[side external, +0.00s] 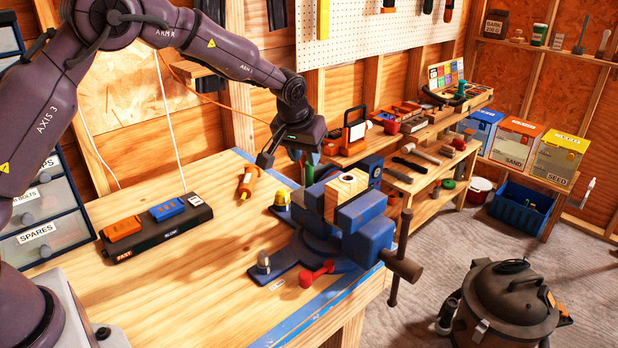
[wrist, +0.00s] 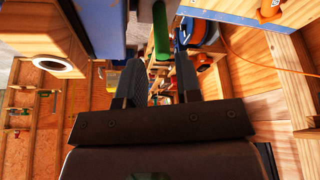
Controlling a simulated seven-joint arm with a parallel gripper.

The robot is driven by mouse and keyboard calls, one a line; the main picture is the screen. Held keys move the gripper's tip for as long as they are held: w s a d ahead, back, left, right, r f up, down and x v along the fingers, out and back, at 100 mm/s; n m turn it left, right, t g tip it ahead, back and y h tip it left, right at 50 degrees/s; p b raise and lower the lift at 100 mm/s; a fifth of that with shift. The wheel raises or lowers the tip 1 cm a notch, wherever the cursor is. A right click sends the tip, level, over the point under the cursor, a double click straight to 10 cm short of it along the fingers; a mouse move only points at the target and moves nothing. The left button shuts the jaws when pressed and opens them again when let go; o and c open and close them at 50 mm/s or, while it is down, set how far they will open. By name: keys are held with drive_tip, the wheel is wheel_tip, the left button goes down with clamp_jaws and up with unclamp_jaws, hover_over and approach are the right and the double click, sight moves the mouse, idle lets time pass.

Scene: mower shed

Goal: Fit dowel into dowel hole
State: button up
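The green dowel (side external: 309,173) is upright below my gripper (side external: 304,156), left of the wooden block (side external: 338,199) in the side view. Its lower end is hidden behind the blue vise. The block is clamped in the vise (side external: 362,222), and the dark round dowel hole (side external: 348,178) is in its top. In the wrist view the dowel (wrist: 161,32) lies between my gripper's two fingers (wrist: 160,72). Whether the fingers touch it is not clear. The block's hole (wrist: 54,65) shows at the left there, apart from the dowel.
On the bench (side external: 190,290) are an orange-handled tool (side external: 248,182), a black box with coloured blocks (side external: 157,228) and a yellow-topped item (side external: 282,200). A red part (side external: 317,273) is at the vise base. The vise handle (side external: 400,262) juts past the bench edge.

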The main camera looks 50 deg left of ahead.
sight(309, 170)
drive_tip(key=shift+x, duration=3)
drive_tip(key=shift+a, duration=0.1)
clamp_jaws()
